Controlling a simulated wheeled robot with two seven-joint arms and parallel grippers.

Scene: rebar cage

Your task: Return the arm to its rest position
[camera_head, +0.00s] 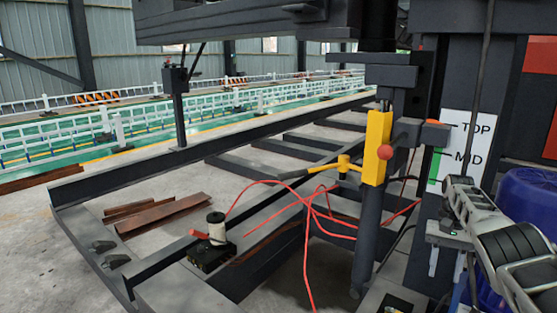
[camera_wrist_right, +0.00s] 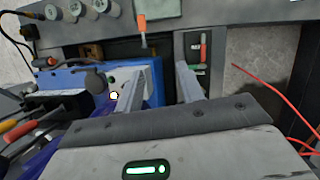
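My right arm (camera_head: 500,235) comes in at the right edge of the head view. Its gripper (camera_head: 446,265) hangs beside the dark post with the TOP and MID label. In the right wrist view the two grey fingers of the gripper (camera_wrist_right: 162,85) stand apart with nothing between them. Behind them are a blue box and the panel. My left arm and left gripper are not in view.
A blue drum (camera_head: 530,195) stands close to my right arm. A yellow lever unit (camera_head: 376,148) sits on the post, with red cable (camera_head: 307,235) below. A white spool (camera_head: 216,226) sits on the dark frame. In the wrist view, tools (camera_wrist_right: 22,130) lie left.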

